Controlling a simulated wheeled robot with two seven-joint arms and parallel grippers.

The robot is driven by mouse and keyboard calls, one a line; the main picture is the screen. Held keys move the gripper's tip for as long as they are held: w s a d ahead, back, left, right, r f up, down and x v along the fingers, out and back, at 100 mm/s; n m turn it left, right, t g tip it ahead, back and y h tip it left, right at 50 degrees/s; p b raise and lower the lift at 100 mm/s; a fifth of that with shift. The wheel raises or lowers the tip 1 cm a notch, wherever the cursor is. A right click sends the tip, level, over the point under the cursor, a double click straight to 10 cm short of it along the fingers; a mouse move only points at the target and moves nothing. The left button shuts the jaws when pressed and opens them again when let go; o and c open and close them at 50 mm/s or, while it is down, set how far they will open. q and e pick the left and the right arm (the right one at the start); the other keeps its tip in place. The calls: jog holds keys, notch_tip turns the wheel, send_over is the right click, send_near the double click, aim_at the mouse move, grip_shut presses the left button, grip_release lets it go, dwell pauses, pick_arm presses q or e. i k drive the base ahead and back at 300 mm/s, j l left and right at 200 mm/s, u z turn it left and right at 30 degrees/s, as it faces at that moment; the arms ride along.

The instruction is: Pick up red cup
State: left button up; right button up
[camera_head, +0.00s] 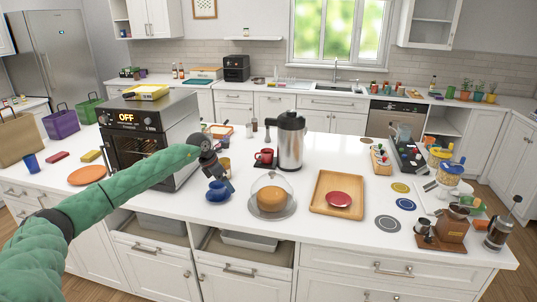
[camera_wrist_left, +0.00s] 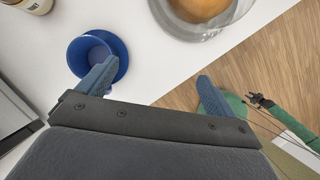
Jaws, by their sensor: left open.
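The red cup (camera_head: 264,155) stands on the white island counter, just left of the steel kettle, with a dark red saucer seeming to lie under it. It does not show in the left wrist view. My left gripper (camera_head: 225,184) is open and empty, low over the counter, nearer the front edge and left of the red cup. A blue cup (camera_head: 216,191) on a blue saucer is right beside it; in the wrist view one finger of the left gripper (camera_wrist_left: 155,72) overlaps the blue cup (camera_wrist_left: 88,56). My right gripper (camera_wrist_left: 259,100) shows small and dark in the wrist view.
The steel kettle (camera_head: 290,140) stands right of the red cup. A glass dome over a brown cake (camera_head: 271,198) is in front. A black oven (camera_head: 148,136) stands left. A wooden tray (camera_head: 322,207) with a red dish lies right.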

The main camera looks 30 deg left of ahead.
aim_at(267, 153)
jog(key=i+j, duration=0.15)
jog(key=i, duration=0.3)
jog(key=i+j, duration=0.2)
jog(key=i, duration=0.3)
